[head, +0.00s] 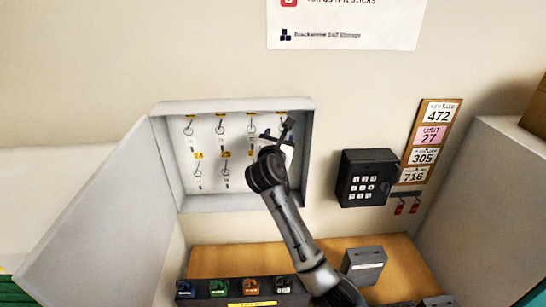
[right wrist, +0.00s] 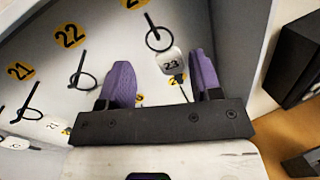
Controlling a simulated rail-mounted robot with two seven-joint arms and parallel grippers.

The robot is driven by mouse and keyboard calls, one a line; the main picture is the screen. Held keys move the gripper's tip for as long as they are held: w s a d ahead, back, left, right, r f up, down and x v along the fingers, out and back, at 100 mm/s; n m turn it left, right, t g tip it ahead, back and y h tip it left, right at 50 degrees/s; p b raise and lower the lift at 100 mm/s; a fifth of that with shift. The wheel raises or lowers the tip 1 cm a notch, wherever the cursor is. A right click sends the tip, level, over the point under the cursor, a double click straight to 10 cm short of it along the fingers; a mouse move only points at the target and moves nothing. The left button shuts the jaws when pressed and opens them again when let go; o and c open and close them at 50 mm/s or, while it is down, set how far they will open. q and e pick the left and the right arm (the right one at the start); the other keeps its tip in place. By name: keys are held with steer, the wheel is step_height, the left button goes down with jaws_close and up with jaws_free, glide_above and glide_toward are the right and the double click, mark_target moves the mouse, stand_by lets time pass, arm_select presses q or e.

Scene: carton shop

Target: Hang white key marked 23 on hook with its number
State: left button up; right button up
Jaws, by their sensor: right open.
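The white key tag marked 23 (right wrist: 171,64) hangs from a dark ring (right wrist: 159,39) at a hook under a yellow number label (right wrist: 132,3), which is cut off at the top edge of the right wrist view. The ring appears to be on the hook's pin. My right gripper (right wrist: 163,65) is open, its purple fingers either side of the tag and apart from it. In the head view my right gripper (head: 276,136) is in front of the upper right of the key cabinet (head: 309,150) and hides what is behind it. My left gripper is not in view.
Hooks labelled 21 (right wrist: 21,71) and 22 (right wrist: 69,36) are to the left. Other keys hang in the cabinet. A black keypad box (head: 367,178) is on the wall to the right. A number board (head: 430,140) is beyond it. A wooden shelf (head: 400,270) is below.

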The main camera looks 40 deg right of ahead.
steer(key=s+a+f+m+t+y+b, duration=0.25)
steer(key=s+a+m+y, duration=1)
steer(key=m, duration=1.05)
steer(key=s+a+f+g+y+p, duration=0.15)
steer(key=s+a+f, duration=0.25)
steer(key=s+f, duration=0.45)
steer(key=s+a+f+g+p, duration=0.1)
steer(key=s+a+f+g, duration=0.2)
steer(key=s+f, duration=0.55)
steer(key=s+f+g+p, duration=0.1)
steer(key=s+f+g, duration=0.5)
steer(key=s+f, duration=1.1)
steer(key=shift+s+f+n+g+h+p, duration=0.3)
steer(key=shift+s+n+p, duration=0.05)
steer(key=shift+s+n, duration=0.1)
